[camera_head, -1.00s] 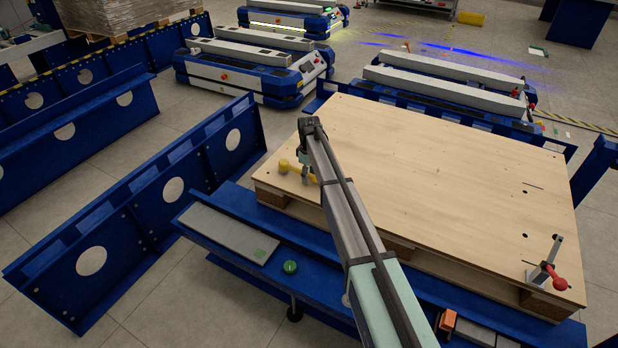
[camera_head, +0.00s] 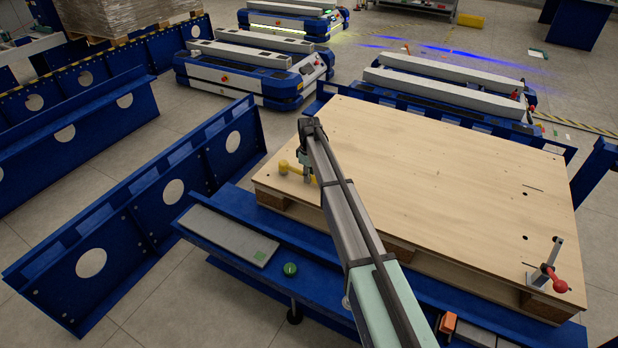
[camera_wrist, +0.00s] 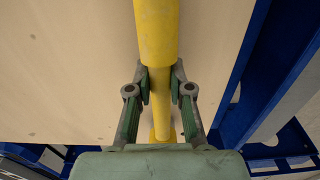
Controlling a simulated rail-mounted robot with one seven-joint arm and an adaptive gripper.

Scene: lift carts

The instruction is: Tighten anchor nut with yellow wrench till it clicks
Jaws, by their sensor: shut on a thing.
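The yellow wrench lies low over the left corner of the wooden board; its yellow end (camera_head: 284,167) sticks out to the left of my gripper (camera_head: 309,174) in the head view. In the wrist view, its thick handle (camera_wrist: 155,32) runs to the top edge. My gripper (camera_wrist: 160,76) is shut on the thinner shaft just below the handle. Part of a wider yellow end shows at the bottom, cut off by my gripper's body. The anchor nut cannot be made out in either view.
The wooden board (camera_head: 440,185) rests on a blue frame (camera_head: 228,205). A red-knobbed metal fixture (camera_head: 545,272) stands on its right corner. A green button (camera_head: 290,269) sits on the front rail. The middle of the board is clear.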

